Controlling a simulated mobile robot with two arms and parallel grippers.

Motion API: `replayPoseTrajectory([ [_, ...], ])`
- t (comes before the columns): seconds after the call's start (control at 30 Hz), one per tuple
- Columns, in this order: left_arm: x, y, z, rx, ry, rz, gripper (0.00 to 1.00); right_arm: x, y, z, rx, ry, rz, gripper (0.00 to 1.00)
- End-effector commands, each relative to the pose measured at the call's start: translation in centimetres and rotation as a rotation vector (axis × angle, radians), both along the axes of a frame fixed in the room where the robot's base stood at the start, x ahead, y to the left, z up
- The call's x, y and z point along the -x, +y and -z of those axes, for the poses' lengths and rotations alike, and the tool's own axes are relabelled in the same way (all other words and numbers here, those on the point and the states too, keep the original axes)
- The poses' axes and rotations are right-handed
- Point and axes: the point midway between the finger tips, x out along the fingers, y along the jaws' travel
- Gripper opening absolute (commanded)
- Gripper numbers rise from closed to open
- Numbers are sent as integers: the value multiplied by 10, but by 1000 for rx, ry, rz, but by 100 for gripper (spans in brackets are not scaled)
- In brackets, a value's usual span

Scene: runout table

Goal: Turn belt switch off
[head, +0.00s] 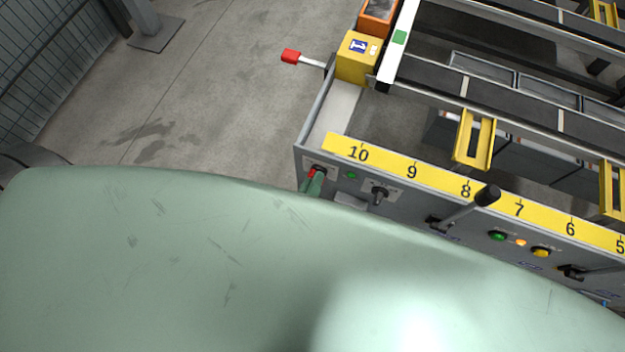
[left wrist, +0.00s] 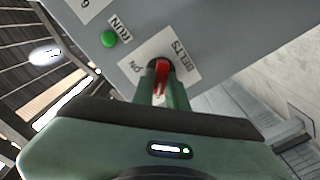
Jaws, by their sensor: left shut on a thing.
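The belt switch (left wrist: 161,70) has a red handle on a round dark base, on a white plate marked BELTS and ON, in the left wrist view. My left gripper (left wrist: 162,92) is shut on the red handle, one green finger on each side. The fingers hide part of the plate, so I cannot read the other marking or tell the switch's setting. In the head view the belt switch (head: 317,169) is a small red spot at the left end of the panel, with the fingertips of my left gripper (head: 312,182) on it. My right gripper is not in view.
A green RUN lamp (left wrist: 109,39) sits beside the switch plate. Along the panel are a dark knob (head: 379,193), a black-knobbed lever (head: 466,208) and a yellow number strip (head: 412,172). A red-tipped handle (head: 291,56) sticks out left. Bare floor lies left.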

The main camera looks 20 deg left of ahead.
Motion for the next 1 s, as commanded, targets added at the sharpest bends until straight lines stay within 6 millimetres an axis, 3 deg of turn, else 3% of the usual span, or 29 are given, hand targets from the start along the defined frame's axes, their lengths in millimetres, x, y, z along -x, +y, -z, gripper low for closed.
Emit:
replayPoseTrajectory([
  [0.17,0,0,1,3,2,-1,0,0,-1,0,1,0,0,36],
  [0.2,0,0,1,3,2,-1,25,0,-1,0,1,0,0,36],
  [0.27,0,0,0,3,2,-1,35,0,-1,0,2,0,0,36],
  [0.63,5,0,1,0,3,0,35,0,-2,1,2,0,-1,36],
  [1.0,64,2,2,1,3,0,35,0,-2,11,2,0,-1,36],
])
